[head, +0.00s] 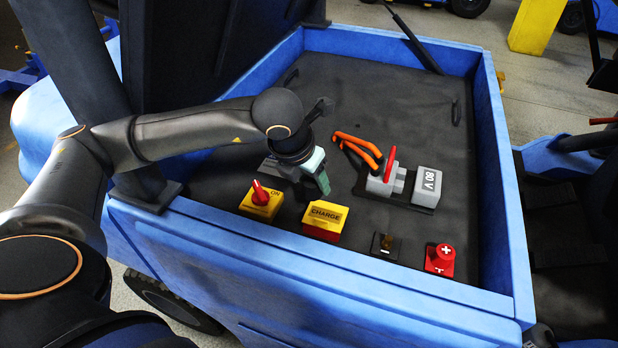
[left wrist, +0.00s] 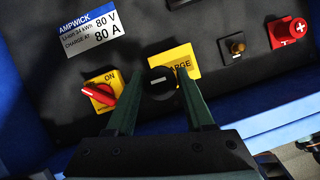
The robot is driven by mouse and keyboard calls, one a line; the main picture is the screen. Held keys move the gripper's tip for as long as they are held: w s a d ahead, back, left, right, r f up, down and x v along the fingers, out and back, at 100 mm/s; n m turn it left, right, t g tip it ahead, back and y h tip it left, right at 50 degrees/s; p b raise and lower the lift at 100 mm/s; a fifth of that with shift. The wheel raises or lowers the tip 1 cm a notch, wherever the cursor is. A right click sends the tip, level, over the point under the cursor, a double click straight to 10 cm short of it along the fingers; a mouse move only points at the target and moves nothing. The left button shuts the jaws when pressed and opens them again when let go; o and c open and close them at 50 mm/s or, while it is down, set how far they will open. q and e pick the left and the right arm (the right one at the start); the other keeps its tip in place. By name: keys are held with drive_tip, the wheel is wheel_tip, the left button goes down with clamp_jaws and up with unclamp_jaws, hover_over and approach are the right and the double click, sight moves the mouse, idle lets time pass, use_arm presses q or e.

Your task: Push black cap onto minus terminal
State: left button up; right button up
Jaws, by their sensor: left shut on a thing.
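My left gripper (head: 318,180) is above the dark deck, left of the minus terminal. In the left wrist view its green fingers (left wrist: 158,90) are shut on the round black cap (left wrist: 159,78), whose top bears a light minus bar. The cap is hidden in the head view. The minus terminal (head: 384,246) is a bare brass post on a black base marked with a minus. It also shows in the left wrist view (left wrist: 236,46), up and right of the cap, well apart. My right gripper is not in view.
A yellow-red CHARGE box (head: 325,218) and a red ON switch (head: 260,200) stand left of the terminal. A red plus cap (head: 440,258) is at its right. Blue walls (head: 330,262) surround the deck.

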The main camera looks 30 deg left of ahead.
use_arm(q)
drive_tip(key=w+d+b, duration=0.2)
drive_tip(key=w+d, duration=0.1)
drive_tip(key=d, duration=1.3)
drive_tip(key=shift+w+d+b, duration=0.2)
drive_tip(key=shift+d+b, duration=0.1)
drive_tip(key=shift+d, duration=0.1)
drive_tip(key=shift+f, duration=0.15)
drive_tip(key=shift+f+b, duration=2.85)
drive_tip(key=shift+b, duration=0.15)
drive_tip(key=shift+w+a, duration=0.1)
drive_tip(key=shift+w, duration=0.05)
drive_tip(key=shift+w+a+b, duration=0.15)
drive_tip(key=shift+w+b, duration=0.05)
drive_tip(key=shift+b, duration=0.15)
drive_tip(key=shift+b, duration=0.35)
